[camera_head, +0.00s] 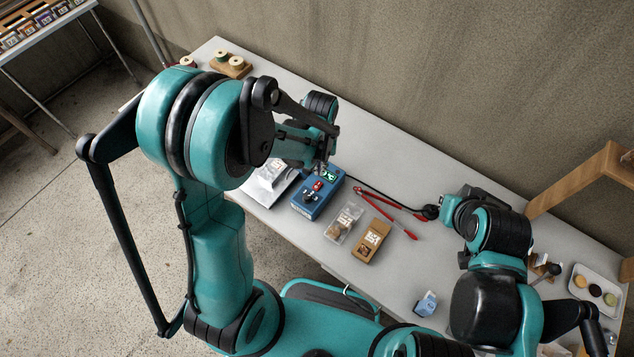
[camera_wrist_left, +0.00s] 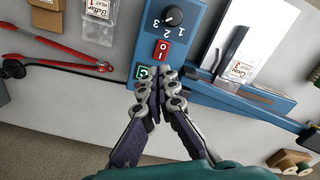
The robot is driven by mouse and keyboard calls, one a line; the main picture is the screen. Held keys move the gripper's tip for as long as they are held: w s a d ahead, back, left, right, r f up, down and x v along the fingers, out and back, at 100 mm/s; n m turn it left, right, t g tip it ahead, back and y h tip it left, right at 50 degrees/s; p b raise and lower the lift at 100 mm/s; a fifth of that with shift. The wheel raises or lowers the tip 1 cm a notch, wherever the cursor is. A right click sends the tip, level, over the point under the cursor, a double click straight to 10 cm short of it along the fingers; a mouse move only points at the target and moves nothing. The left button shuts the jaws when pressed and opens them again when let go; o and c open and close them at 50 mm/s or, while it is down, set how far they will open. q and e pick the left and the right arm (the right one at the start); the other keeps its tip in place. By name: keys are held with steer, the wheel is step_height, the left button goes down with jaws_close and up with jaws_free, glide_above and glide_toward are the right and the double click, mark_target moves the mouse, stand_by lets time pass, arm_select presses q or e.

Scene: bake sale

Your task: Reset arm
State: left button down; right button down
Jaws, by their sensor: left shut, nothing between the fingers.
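My left gripper (camera_head: 318,165) is over the table beside a blue machine (camera_head: 308,208). In the left wrist view the fingers of my left gripper (camera_wrist_left: 155,80) are together and empty. Their tips are in front of the blue machine (camera_wrist_left: 190,20), close to its green-lit display and red switch; I cannot tell whether they touch. The machine also has a black dial. My right arm (camera_head: 490,230) reaches over the right part of the table. Its fingers do not show.
A white bag (camera_head: 262,190) lies left of the machine. Right of it are a clear packet (camera_head: 344,222), a brown packet (camera_head: 373,240) and red tongs (camera_head: 385,205). A small blue-white box (camera_head: 426,304) is near the front edge. A white tray (camera_head: 577,286) and wooden stand (camera_head: 570,185) are right.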

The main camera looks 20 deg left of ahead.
arm_select(q)
steer(key=shift+r, duration=0.15)
stand_by(0.4)
steer(key=shift+r, duration=0.15)
steer(key=s+a+r+m+t+b, duration=0.2)
steer(key=s+a+r+t+b, duration=0.2)
steer(key=s+r+t+b, duration=0.3)
steer(key=s+b, duration=0.2)
steer(key=s, duration=0.1)
steer(key=shift+s+a+r, duration=0.15)
steer(key=shift+a, duration=0.2)
